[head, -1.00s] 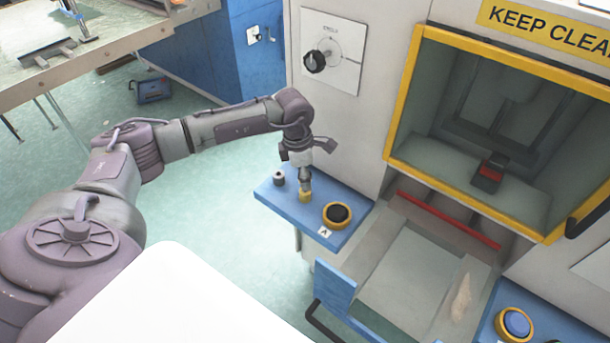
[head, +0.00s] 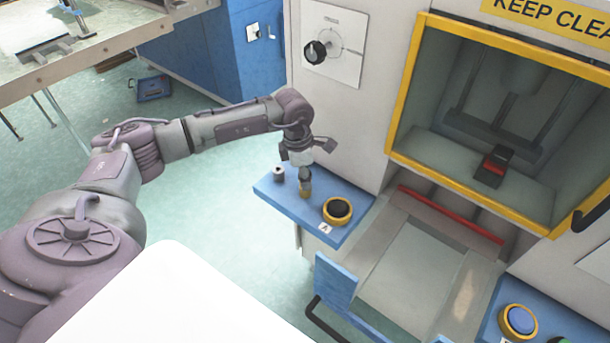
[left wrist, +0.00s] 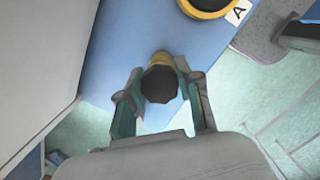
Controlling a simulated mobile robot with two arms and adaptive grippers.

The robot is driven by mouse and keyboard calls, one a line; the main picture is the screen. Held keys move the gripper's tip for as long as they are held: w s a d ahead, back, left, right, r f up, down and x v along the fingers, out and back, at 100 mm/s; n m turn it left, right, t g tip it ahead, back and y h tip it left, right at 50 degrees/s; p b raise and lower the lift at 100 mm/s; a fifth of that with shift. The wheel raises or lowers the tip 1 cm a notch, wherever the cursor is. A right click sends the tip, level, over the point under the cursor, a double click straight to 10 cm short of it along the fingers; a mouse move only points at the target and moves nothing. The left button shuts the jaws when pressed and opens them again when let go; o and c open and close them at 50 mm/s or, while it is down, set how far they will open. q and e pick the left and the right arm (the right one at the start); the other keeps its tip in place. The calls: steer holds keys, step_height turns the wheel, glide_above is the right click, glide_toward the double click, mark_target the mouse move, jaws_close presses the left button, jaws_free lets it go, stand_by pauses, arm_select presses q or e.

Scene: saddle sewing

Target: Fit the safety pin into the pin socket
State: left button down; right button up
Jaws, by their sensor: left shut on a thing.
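My left gripper (head: 305,180) points down over the blue side shelf. It is shut on the safety pin, whose dark faceted head (left wrist: 160,85) sits between the two fingers in the left wrist view. A yellow collar (left wrist: 161,57) shows just beyond the head, and in the head view it shows as a small yellow-brown piece (head: 305,191) under the fingertips. I cannot tell whether this collar belongs to the pin or to the socket, and the pin's lower end is hidden. My right gripper is out of view.
A yellow-ringed black button (head: 337,211) sits on the blue shelf (head: 300,213), right of the gripper. The machine's wall with a rotary knob (head: 315,52) rises behind. A yellow-framed opening (head: 398,100) and an open drawer lie to the right.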

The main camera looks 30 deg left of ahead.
arm_select(q)
steer(key=c, duration=0.7)
jaws_free()
steer(key=shift+f, duration=0.1)
steer(key=r, duration=0.8)
steer(key=s+a+r, duration=0.1)
steer(key=r, duration=0.3)
